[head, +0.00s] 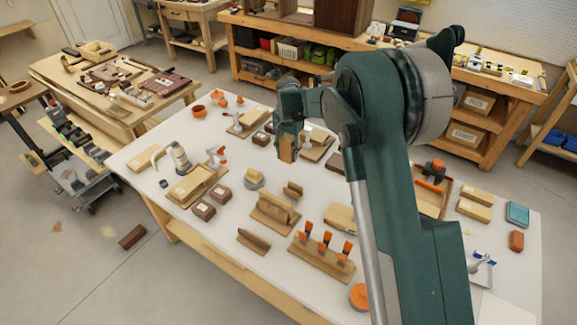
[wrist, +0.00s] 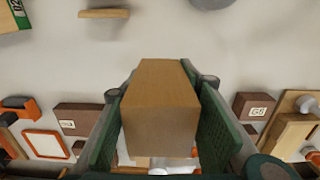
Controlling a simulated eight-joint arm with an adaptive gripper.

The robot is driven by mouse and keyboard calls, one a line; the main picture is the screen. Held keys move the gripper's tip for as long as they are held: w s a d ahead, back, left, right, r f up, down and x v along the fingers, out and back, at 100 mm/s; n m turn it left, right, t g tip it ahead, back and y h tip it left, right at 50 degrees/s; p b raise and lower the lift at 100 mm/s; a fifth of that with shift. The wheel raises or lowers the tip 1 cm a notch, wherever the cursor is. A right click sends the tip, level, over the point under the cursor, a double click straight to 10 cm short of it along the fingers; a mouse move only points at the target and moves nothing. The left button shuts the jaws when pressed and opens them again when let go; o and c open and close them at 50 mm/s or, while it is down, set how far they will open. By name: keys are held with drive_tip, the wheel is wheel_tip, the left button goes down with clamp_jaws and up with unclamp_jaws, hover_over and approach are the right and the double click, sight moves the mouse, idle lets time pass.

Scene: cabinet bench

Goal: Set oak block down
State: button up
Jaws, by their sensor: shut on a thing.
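The oak block (wrist: 160,100) is a plain light-brown block between the two green finger pads of my gripper (wrist: 160,125) in the wrist view. The pads press on its left and right sides. In the head view my gripper (head: 288,128) hangs over the middle back of the white bench (head: 225,240), with the block (head: 287,149) pointing down from it. The block appears to be above the bench top; the exact gap under it is hard to tell.
Orange clamps on a wooden board (head: 322,262), a slotted wooden stand (head: 275,213) and dark brown blocks (head: 204,210) stand on the bench. A wooden board (head: 318,150) lies close behind the gripper. The wrist view shows a thin wooden piece (wrist: 104,13) with pale bare surface around it.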

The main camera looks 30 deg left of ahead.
sight(289, 137)
drive_tip(key=shift+f, duration=1.4)
drive_tip(key=shift+f+b, duration=0.3)
drive_tip(key=shift+f, duration=1.55)
drive_tip(key=shift+f, duration=0.2)
drive_tip(key=o, duration=1)
drive_tip(key=shift+r, duration=0.15)
wheel_tip(289, 137, up, 12)
drive_tip(key=shift+r+p, duration=0.1)
drive_tip(key=shift+p, duration=0.5)
